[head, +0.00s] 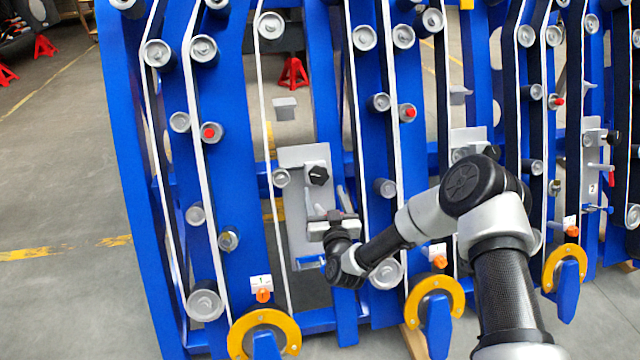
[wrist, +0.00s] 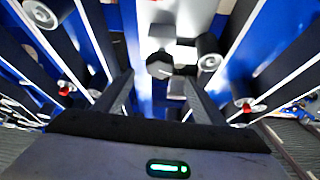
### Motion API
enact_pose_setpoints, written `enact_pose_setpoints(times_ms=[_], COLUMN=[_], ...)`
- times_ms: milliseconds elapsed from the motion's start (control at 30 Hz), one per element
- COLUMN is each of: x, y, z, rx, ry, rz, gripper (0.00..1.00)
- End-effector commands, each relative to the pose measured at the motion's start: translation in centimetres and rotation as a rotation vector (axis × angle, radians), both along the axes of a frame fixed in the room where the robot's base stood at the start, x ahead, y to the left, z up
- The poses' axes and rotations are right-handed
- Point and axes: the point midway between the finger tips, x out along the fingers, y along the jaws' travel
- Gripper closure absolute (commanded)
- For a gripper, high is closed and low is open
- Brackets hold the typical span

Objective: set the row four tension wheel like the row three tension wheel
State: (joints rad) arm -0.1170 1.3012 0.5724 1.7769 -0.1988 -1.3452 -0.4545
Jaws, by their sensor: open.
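A black faceted knob (head: 317,175) sits on a grey plate (head: 297,155) on the blue frame, left of centre. It looks like a tension wheel; no row number shows beside it. In the wrist view the same knob (wrist: 159,64) shows a short pale line on its face. My gripper (head: 328,198) is just below the knob in the head view. Its two fingers are apart and empty, with the knob beyond and between their tips in the wrist view (wrist: 159,80). A second black knob (head: 492,152) is partly hidden by my arm. A third (head: 612,138) is at the right. I cannot tell which are rows three and four.
Blue upright beams with white belts and grey rollers fill the view. Small pegs, some red-tipped, stick out. Yellow rings (head: 240,338) and a card marked 1 (head: 261,282) are low at the left. Open floor lies left.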

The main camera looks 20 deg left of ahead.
Motion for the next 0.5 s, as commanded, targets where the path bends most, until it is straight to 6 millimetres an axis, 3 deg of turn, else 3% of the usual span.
enact_pose_setpoints(times_ms=[200, 500], x=[3.8, 6.2], y=[2.2, 3.6], z=[-0.2, -0.1], rx=[0.001, 0.000], ry=[0.000, 0.001], rz=[-0.001, 0.001], gripper=[0.36, 0.36])
